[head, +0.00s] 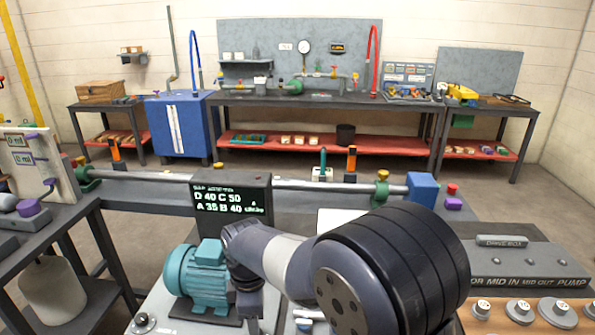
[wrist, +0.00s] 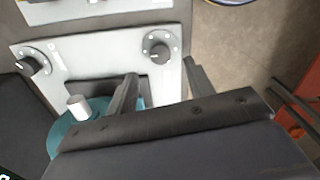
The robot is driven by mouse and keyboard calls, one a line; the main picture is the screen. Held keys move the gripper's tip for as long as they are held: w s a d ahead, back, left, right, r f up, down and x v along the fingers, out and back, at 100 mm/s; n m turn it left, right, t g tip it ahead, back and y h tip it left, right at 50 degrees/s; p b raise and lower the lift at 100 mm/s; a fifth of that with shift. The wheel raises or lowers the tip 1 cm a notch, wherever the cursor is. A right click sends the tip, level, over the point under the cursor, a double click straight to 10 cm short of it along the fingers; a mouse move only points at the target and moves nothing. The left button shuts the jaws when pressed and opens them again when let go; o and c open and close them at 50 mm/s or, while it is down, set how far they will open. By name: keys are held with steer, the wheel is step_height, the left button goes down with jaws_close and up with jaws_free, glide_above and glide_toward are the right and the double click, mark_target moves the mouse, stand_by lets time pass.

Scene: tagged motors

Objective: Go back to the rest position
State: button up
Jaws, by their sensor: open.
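My gripper (wrist: 160,80) is open in the wrist view, its two dark fingers apart with nothing seen between them. In front of them is a light panel (wrist: 100,55) with a black knob (wrist: 158,52) and another black knob (wrist: 33,63). A teal round thing (wrist: 60,135) with a white stub (wrist: 78,106) lies partly hidden behind the gripper body. In the head view my arm reaches over the bench, and the fingers cannot be made out. A teal motor (head: 203,278) stands just left of my arm on the bench.
A horizontal bar (head: 310,185) runs across the bench's back. A grey box (head: 520,265) and several numbered round pieces (head: 520,312) are at right. A side table (head: 50,232) stands left.

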step_height(320, 180, down, 6)
steer(key=shift+r, duration=0.25)
